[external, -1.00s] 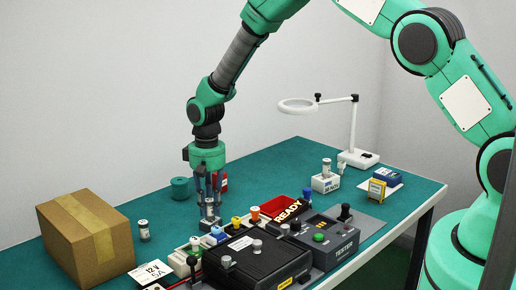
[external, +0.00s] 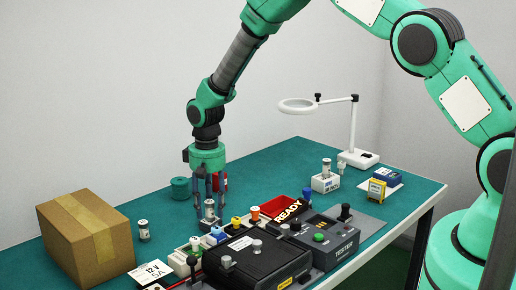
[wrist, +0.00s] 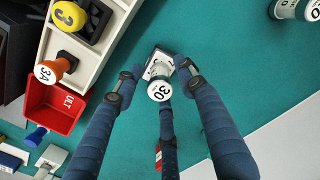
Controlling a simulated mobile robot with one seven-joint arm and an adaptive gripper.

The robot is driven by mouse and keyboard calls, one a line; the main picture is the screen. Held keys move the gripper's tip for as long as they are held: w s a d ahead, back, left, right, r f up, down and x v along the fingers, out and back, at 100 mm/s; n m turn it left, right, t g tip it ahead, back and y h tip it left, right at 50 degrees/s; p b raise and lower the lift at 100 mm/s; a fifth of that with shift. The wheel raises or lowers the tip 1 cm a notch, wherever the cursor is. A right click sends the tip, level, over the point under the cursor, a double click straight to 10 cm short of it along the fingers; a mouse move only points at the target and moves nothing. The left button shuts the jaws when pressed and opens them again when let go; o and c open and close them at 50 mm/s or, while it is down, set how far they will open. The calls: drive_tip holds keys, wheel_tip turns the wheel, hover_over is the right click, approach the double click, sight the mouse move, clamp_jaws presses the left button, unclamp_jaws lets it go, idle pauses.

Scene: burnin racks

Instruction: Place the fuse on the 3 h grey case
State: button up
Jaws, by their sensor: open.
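A fuse (external: 209,208) with a pale cap stands upright on a small grey case (external: 210,224) beside the dark machine. In the wrist view the fuse's white cap (wrist: 160,91) reads "30", and the case (wrist: 157,65) shows behind it, its label too small to read for certain. My gripper (external: 209,203) points straight down with its fingers around the fuse. In the wrist view the fingers (wrist: 157,85) are spread, with gaps visible between them and the cap. The fuse's lower end is partly hidden.
Another fuse (external: 143,229) stands near the cardboard box (external: 88,238). A further fuse stands on a white case (external: 324,184) at the back. A red bin (external: 279,206), the tester (external: 338,243) and a magnifier lamp (external: 352,128) stand rightward.

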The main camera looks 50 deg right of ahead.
wheel_tip(320, 180, up, 12)
drive_tip(key=shift+b, duration=0.35)
idle(0.4)
drive_tip(key=shift+r, duration=0.15)
idle(0.5)
wheel_tip(320, 180, up, 17)
drive_tip(key=t, duration=0.1)
hover_over(209, 201)
drive_tip(key=s+d, duration=0.2)
drive_tip(key=s, duration=0.6)
drive_tip(key=s+d+r+t, duration=0.2)
drive_tip(key=s+r, duration=1)
drive_tip(key=r, duration=0.1)
drive_tip(key=s+d+r+n+t, duration=0.1)
drive_tip(key=s+r, duration=0.2)
drive_tip(key=s, duration=1.1)
drive_tip(key=s+d+r+t, duration=0.1)
drive_tip(key=s+d+r, duration=0.1)
drive_tip(key=s, duration=1.3)
drive_tip(key=shift+r+n+t, duration=0.4)
drive_tip(key=shift+r, duration=0.35)
drive_tip(key=shift+f, duration=0.1)
